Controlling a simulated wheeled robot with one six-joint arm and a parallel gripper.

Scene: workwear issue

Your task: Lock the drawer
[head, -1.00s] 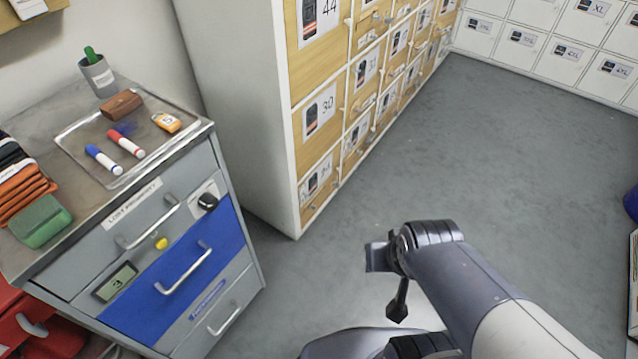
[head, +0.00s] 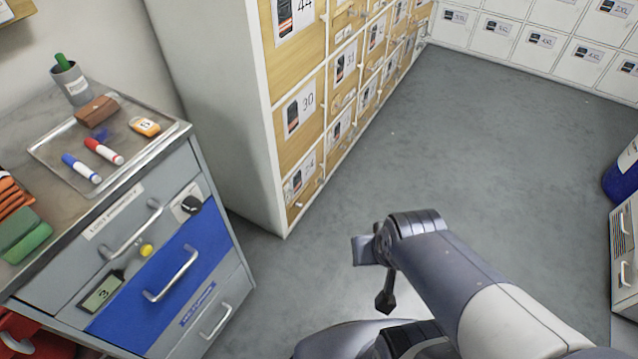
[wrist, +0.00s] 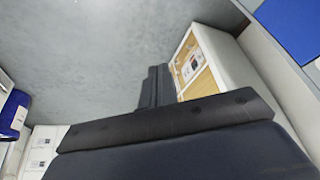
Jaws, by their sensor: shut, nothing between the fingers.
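In the head view a grey cabinet at the left has a top drawer (head: 75,262) labelled "Lost property" with a metal handle. Below it is a blue drawer (head: 203,258) with a silver handle, which looks closed. A black knob (head: 190,204) on a white plate sits at the upper right of the cabinet front. A yellow round button (head: 146,250) and a small display (head: 101,293) reading 3 are on the front too. My gripper (head: 384,302) hangs over the floor, right of the cabinet and apart from it, shut and empty. The wrist view shows its dark fingers (wrist: 155,87).
A pale locker block (head: 215,110) stands behind. Open floor (head: 470,140) lies beyond my arm. A blue bin (head: 622,180) stands at the right.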

